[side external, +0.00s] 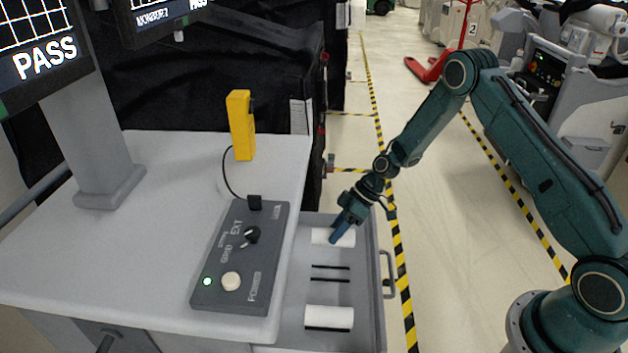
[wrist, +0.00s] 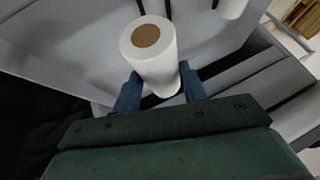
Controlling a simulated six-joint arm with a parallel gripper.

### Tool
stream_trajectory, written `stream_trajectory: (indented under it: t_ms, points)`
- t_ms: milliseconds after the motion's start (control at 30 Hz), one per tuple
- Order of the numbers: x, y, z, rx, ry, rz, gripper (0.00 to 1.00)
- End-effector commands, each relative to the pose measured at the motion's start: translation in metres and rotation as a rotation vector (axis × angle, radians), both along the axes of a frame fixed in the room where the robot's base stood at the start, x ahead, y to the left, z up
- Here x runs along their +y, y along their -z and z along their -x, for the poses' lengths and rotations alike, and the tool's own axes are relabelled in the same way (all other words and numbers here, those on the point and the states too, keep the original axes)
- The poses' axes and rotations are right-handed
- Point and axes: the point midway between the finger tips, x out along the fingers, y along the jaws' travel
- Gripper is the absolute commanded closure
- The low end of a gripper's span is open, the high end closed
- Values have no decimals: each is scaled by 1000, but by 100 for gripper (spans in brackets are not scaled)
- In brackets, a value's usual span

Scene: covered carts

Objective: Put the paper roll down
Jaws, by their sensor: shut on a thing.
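A white paper roll (side external: 319,236) is at the far end of the open grey drawer (side external: 295,287), with its long side across the drawer. My gripper (side external: 340,232) reaches down to it from above, its blue fingers shut on the roll. In the wrist view the same roll (wrist: 156,68) sits between the two blue fingers, its brown core end showing. I cannot tell whether it touches the drawer floor. A second white roll (side external: 329,317) lies at the drawer's near end, apart from the gripper; part of a white roll (wrist: 232,7) also shows at the wrist view's top edge.
Two thin dark bars (side external: 330,280) lie between the rolls. The drawer has a handle (side external: 388,275) on its right. Left of it, the grey cart top (side external: 160,230) carries a control box (side external: 235,265) and a yellow handheld device (side external: 241,125). Black covers stand behind.

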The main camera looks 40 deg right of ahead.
Motion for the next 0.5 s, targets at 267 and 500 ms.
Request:
stream_trajectory:
  t_ms: [267,500]
  points:
    - [0,33,0,-1,0,-1,88]
    - [0,36,0,-1,0,-1,88]
